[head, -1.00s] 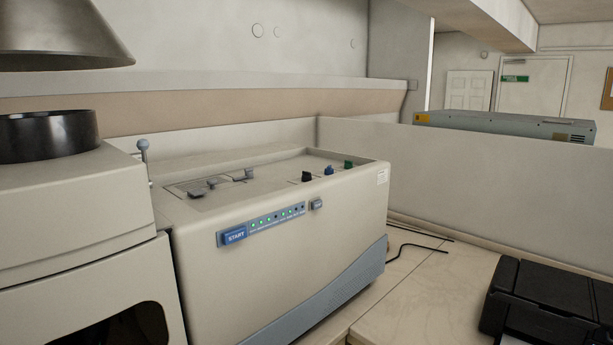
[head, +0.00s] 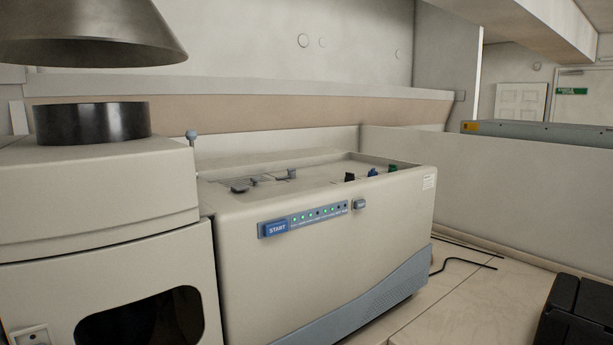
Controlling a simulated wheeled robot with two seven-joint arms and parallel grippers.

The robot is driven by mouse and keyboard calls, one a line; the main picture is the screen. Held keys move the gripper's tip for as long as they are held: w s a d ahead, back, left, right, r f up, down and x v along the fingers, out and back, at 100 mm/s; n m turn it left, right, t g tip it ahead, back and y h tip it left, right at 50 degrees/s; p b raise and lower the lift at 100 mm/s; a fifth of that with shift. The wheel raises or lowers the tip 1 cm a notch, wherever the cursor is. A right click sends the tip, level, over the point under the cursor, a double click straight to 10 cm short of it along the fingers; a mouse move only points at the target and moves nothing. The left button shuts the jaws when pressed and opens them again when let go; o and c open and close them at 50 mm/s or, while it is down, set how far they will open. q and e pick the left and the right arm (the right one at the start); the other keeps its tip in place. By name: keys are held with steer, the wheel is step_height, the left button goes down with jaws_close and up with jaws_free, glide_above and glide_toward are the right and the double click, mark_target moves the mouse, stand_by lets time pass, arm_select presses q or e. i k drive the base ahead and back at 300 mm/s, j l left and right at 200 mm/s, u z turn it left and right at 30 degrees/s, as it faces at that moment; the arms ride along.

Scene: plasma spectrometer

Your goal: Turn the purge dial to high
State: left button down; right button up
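The plasma spectrometer (head: 320,265) stands on the bench, a beige cabinet with a blue START button (head: 277,229) and a row of green lights on its front. On its recessed top stand three small dials: a black one (head: 349,177), a blue one (head: 372,172) and a green one (head: 392,168). Grey switches or levers (head: 262,181) sit to their left. I cannot read any label, so I cannot tell which is the purge dial or how it is set. Neither of my grippers is in view.
A dark metal chimney (head: 92,123) rises from the left housing under a conical hood (head: 90,35). A black device (head: 580,315) sits on the bench at lower right, with black cables (head: 468,262) behind. A low partition (head: 520,185) stands behind.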

mark_target(349, 176)
steer(key=i+l+u, duration=0.15)
steer(key=u, duration=0.3)
steer(key=i+l+u, duration=0.25)
steer(key=u, duration=0.2)
steer(key=i+l+u, duration=0.1)
steer(key=l+u, duration=0.2)
steer(key=u, duration=0.15)
